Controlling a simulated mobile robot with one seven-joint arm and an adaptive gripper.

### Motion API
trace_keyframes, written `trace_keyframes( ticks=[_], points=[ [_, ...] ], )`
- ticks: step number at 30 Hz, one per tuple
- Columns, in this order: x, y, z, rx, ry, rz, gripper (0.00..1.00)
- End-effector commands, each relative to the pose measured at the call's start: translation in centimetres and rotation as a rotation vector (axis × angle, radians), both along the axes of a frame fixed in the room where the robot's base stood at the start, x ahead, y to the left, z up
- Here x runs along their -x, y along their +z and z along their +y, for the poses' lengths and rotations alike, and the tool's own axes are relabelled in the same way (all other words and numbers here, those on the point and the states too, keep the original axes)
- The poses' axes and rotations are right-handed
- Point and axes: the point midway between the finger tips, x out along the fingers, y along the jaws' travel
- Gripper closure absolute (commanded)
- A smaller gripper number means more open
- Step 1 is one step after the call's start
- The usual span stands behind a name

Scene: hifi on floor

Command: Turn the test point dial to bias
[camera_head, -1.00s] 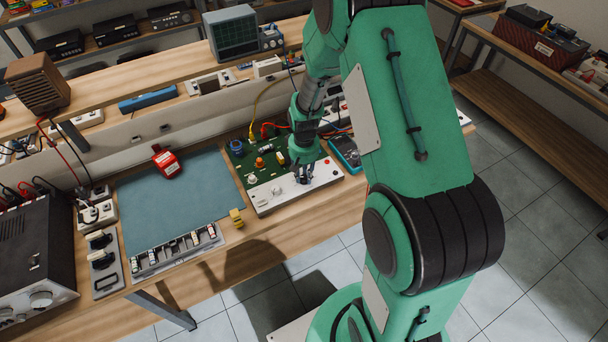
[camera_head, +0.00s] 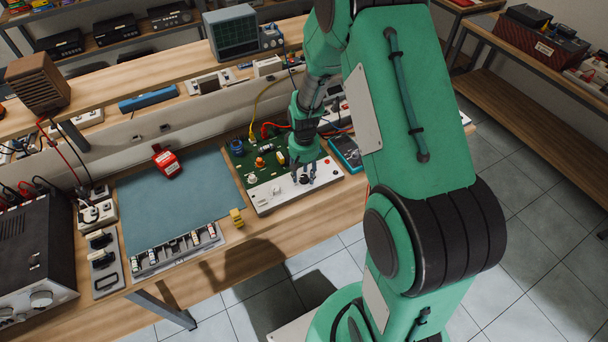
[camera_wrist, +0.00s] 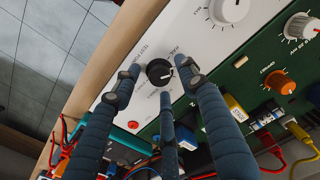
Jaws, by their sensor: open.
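The test point dial is a black knob (camera_wrist: 159,72) with a white pointer mark, on the white panel (camera_wrist: 188,30) of the circuit board unit. In the wrist view its printed labels are too small to read surely. My gripper (camera_wrist: 165,80) is open, with its fingers spread around and just short of the dial; I cannot tell whether any finger touches it. In the head view my gripper (camera_head: 304,174) is over the right part of the white panel (camera_head: 268,196), and it partly hides the dial.
A white knob (camera_wrist: 229,10) and an orange knob (camera_wrist: 280,82) are on the unit. A blue meter (camera_head: 345,152) stands just right of it.

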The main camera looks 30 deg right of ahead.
Motion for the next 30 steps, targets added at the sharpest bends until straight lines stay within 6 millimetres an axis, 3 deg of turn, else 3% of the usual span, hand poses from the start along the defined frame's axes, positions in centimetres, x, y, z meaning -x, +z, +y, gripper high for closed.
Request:
trace_keyframes(
  ticks=[5,21,30],
  points=[
    [0.0,1.7,0.0,0.0,0.0,-0.001,0.57],
    [-0.1,9.9,0.0,0.0,0.0,-0.002,0.57],
    [0.0,11.4,0.0,0.0,0.0,0.0,0.57]
  ],
)
